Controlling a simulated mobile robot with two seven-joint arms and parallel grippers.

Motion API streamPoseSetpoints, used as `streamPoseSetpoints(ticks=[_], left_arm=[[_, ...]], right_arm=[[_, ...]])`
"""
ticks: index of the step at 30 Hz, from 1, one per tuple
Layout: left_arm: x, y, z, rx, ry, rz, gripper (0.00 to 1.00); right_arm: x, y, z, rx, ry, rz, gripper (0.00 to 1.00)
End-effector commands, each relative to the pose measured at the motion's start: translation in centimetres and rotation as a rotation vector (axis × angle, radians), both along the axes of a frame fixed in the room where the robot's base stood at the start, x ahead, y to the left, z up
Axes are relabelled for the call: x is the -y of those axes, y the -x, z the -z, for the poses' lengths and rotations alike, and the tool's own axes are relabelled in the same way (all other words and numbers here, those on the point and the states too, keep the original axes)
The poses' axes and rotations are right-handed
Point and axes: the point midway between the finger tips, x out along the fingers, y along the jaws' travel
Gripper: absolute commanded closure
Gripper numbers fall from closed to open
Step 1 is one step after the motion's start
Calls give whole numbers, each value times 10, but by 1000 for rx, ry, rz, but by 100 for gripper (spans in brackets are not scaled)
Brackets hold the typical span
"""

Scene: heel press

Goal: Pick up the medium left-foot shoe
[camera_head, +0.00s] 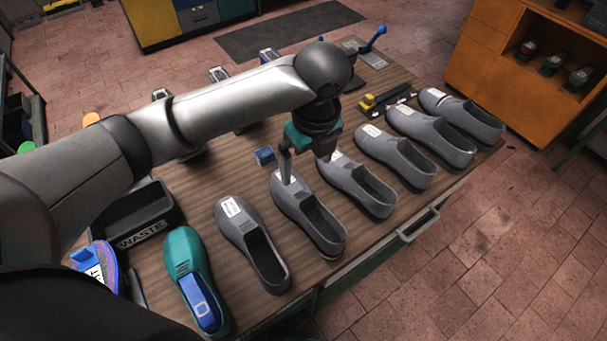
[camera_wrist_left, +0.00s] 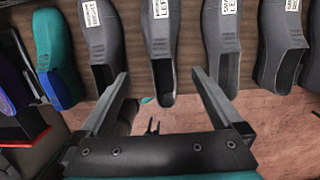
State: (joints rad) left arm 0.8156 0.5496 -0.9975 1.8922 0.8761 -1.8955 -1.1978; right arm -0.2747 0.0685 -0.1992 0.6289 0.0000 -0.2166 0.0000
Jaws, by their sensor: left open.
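My left gripper (camera_head: 305,167) is open and points down over the row of grey shoes. In the wrist view its two fingers (camera_wrist_left: 160,73) show on either side of a grey shoe (camera_wrist_left: 163,72). That shoe's white label reads LEFT, with an upper word too small to read surely. The same shoe (camera_head: 318,225) lies under the gripper in the head view, partly hidden at its toe. Nothing is between the fingers in their grip. The neighbouring grey shoes are labelled RIGHT (camera_wrist_left: 104,45) on the left and SMALL LEFT (camera_wrist_left: 224,45) on the right. My right gripper is not in view.
A teal shoe (camera_head: 186,252) lies left of the grey ones, near a black WASTE bin (camera_head: 145,215). More grey shoes (camera_head: 397,158) continue right along the wooden table. A blue-handled device (camera_head: 372,45) stands at the back. An orange shelf (camera_head: 480,60) is beyond the table.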

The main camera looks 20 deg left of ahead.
Motion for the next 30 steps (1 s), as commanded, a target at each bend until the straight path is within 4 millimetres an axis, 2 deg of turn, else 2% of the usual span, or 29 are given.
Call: streamPoseSetpoints(ticks=[5, 11, 15, 23, 30], left_arm=[[-2, 0, 18, -4, -1, -3, 0], [-6, -3, 62, -5, -1, -5, 0], [-8, -5, 86, -4, -1, -3, 0], [-9, -7, 105, -1, 0, -2, 0], [-8, -8, 138, -3, 0, -2, 0]], right_arm=[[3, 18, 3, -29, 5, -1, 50], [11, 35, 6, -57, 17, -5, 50], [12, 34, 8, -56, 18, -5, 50], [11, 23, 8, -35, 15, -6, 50], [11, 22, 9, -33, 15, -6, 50]])
